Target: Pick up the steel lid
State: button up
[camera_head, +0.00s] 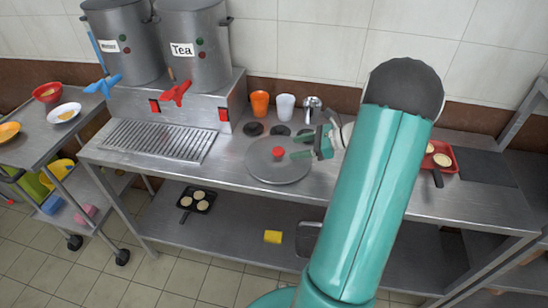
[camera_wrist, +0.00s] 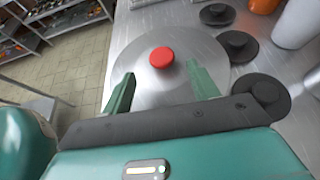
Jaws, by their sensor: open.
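The steel lid (camera_head: 270,172) is a round flat disc with a red knob (camera_head: 278,152) at its middle. It lies on the steel counter. My gripper (camera_head: 298,143) is just right of the red knob, its fingers pointing left over the lid. In the wrist view the lid (camera_wrist: 190,30) fills the upper middle. Its red knob (camera_wrist: 162,57) sits ahead of and between the two green fingers, apart from both. My gripper (camera_wrist: 160,82) is open and empty.
Black round lids (camera_head: 280,130) lie behind the steel lid. An orange cup (camera_head: 260,103), a white cup (camera_head: 285,106) and a metal tap stand near the wall. Two large pots (camera_head: 195,50) stand at left above a drip grate (camera_head: 158,140). A red tray (camera_head: 441,160) is at right.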

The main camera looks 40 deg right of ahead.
aim_at(282, 151)
jog(key=x, duration=0.6)
jog(key=shift+w+f, duration=0.1)
jog(key=shift+f, duration=0.05)
jog(key=shift+c, duration=0.2)
jog(key=c, duration=1.1)
